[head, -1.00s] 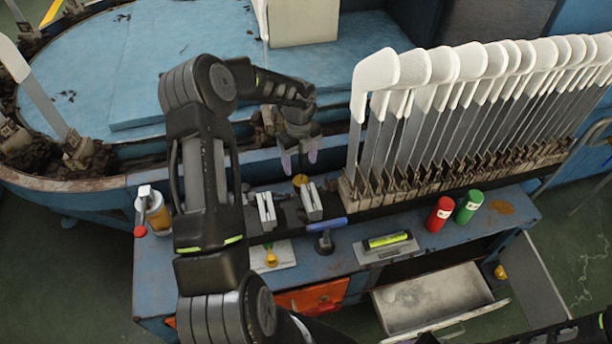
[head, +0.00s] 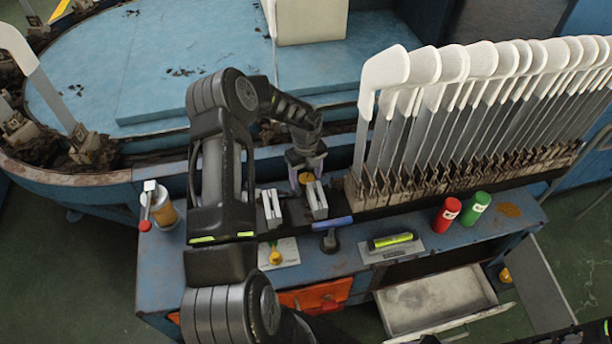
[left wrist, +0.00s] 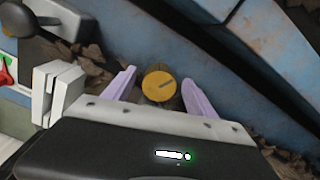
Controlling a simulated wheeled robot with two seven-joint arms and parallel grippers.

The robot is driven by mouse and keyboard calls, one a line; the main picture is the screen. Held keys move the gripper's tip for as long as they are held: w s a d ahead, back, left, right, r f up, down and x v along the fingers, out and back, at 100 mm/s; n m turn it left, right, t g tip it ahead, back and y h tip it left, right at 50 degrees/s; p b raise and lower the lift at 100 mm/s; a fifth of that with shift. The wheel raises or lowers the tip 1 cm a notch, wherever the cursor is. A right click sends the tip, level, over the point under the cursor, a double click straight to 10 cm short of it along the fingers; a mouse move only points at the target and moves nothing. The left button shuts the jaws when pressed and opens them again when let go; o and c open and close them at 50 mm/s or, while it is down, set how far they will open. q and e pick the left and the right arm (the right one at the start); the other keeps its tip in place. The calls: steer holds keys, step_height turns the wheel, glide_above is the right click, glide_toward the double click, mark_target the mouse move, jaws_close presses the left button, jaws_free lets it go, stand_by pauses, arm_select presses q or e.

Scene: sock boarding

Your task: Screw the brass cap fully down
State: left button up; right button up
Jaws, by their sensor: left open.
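The round brass cap (left wrist: 159,86) shows from above in the left wrist view, with a dark slot line across its top. My left gripper (left wrist: 159,92) is open, with one lilac finger on each side of the cap. Gaps show between the fingers and the cap. In the head view the left gripper (head: 306,165) is above and around the cap, and its fingers partly hide it. What lies under the cap is hidden. My right gripper is not in view.
A rack of white-tipped sock boards (head: 440,130) stands close on the right. A blue-handled tool (head: 333,224), a level (head: 391,241) and red (head: 447,214) and green (head: 473,207) cans are on the bench (head: 165,278).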

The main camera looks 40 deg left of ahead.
arm_select(q)
steer(key=c, duration=1.4)
